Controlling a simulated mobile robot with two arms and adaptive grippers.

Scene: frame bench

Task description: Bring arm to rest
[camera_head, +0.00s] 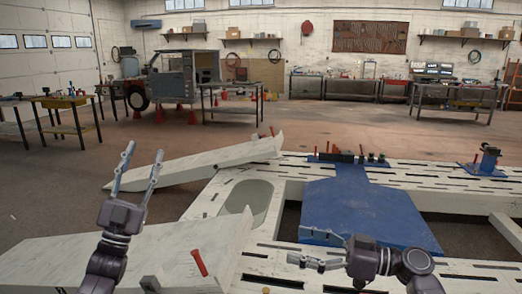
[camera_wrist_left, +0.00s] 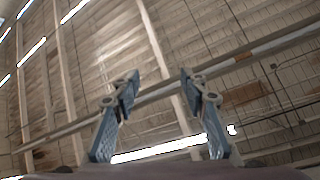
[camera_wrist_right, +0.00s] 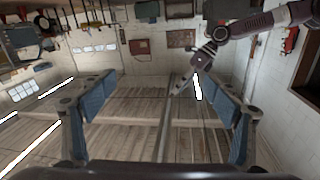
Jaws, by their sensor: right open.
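My left gripper (camera_head: 142,152) points up in the head view, above the white bench parts at the front left. Its fingers are spread and empty; the left wrist view shows its two fingertips (camera_wrist_left: 159,80) apart against the ceiling. My right gripper (camera_head: 306,247) lies to the right, pointing left, near the front edge of the blue plate. In the right wrist view its fingers (camera_wrist_right: 153,85) are wide apart with nothing between them. My left arm (camera_wrist_right: 235,30) shows at the upper right of that view.
The white slotted frame bench (camera_head: 215,190) fills the front, with a blue plate (camera_head: 365,208) on it. A red-handled tool (camera_head: 199,262) lies at the front left. A blue clamp (camera_head: 487,160) stands at the right. Tables (camera_head: 60,103) and a vehicle body (camera_head: 185,75) stand farther back.

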